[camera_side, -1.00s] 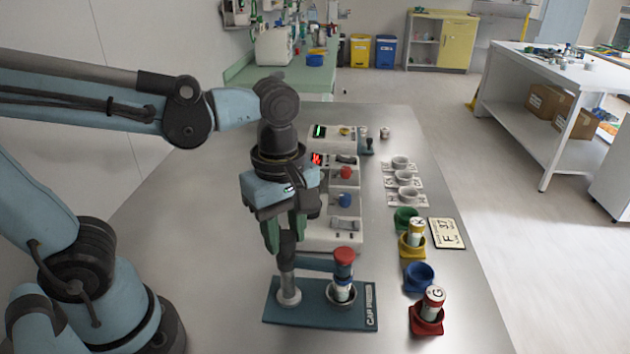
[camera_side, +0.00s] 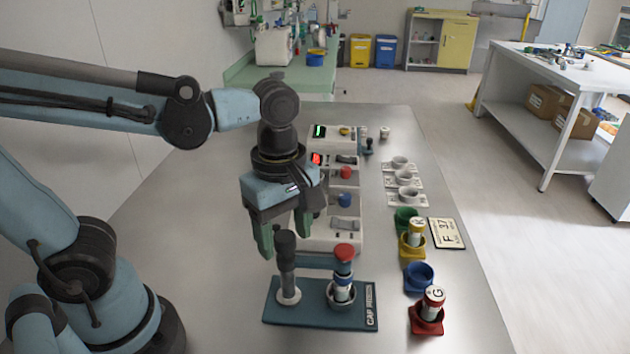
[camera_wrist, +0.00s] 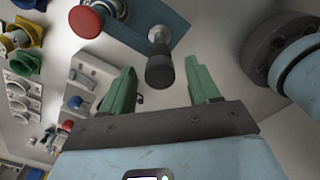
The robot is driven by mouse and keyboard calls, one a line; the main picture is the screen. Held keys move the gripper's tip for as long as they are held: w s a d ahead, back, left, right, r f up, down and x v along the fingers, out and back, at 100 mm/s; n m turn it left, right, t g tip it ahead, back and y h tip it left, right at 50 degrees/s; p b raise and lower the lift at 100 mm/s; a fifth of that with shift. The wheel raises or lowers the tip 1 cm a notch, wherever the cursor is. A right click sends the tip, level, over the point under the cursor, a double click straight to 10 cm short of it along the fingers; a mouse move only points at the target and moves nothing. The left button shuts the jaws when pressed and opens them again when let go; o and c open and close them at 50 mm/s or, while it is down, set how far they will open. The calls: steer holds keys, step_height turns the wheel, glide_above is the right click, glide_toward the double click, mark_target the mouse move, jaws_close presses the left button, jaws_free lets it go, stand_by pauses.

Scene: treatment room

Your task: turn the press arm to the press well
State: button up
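The cap press stands on a teal base plate (camera_side: 318,315) at the front of the table. Its dark upright handle (camera_side: 285,250) tops the grey post at left and shows in the wrist view (camera_wrist: 160,68). The teal press arm (camera_side: 315,262) points right from the post, and its red knob (camera_side: 344,251) stands above the press well (camera_side: 341,300). A white-and-blue vial (camera_side: 342,291) is in the well. My gripper (camera_side: 283,240) is open, its green fingers apart, left and right of the handle's top. In the wrist view, the handle lies beyond the gap between the fingertips (camera_wrist: 163,78).
Right of the press are a red holder (camera_side: 425,322) with a vial marked G, an empty blue holder (camera_side: 419,278), a yellow holder (camera_side: 412,251) with a vial and a green holder (camera_side: 405,217). Devices with displays and buttons (camera_side: 345,173) stand behind the press.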

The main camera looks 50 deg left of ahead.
steer(key=shift+r, duration=0.15)
step_height(320, 180, up, 12)
stand_by(0.7)
steer(key=w+a+f+m+t, duration=0.4)
steer(key=a+f+m+t, duration=0.3)
steer(key=f+m, duration=0.5)
steer(key=shift+a+m, duration=0.15)
steer(key=shift+m, duration=2.85)
steer(key=shift+c, duration=0.2)
